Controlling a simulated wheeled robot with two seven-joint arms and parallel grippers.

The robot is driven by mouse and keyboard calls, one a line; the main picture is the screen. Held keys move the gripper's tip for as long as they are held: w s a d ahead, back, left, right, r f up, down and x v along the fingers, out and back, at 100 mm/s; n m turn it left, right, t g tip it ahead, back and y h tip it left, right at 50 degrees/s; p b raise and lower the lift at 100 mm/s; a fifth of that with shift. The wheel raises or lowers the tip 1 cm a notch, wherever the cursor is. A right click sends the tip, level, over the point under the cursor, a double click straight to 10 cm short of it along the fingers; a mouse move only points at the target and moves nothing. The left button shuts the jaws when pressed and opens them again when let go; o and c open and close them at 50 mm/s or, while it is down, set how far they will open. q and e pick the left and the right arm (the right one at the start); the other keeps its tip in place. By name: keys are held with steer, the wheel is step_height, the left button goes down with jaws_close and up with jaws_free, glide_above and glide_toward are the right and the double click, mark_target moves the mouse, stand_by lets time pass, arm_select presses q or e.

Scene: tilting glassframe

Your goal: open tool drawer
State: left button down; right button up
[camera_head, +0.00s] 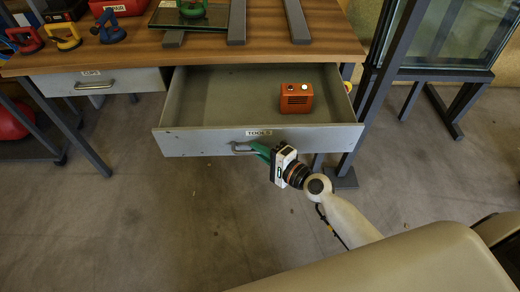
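The tool drawer (190,143) is pulled out from under the wooden table, with a label reading TOOLS on its grey front. An orange box-shaped device (296,98) sits inside it toward the right. My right gripper (262,152), with green fingers, is at the handle's right end. The fingers overlap the handle there, and I cannot tell whether they are closed around it. My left gripper is not in view.
A closed drawer (95,83) is at the left under the wooden table (270,42). Suction cups (68,38) and grey bars (236,22) are on the tabletop. A dark frame stand with glass (440,45) stands at the right. The floor in front is clear.

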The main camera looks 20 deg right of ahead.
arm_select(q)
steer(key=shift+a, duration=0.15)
arm_select(e)
steer(key=shift+o, duration=0.4)
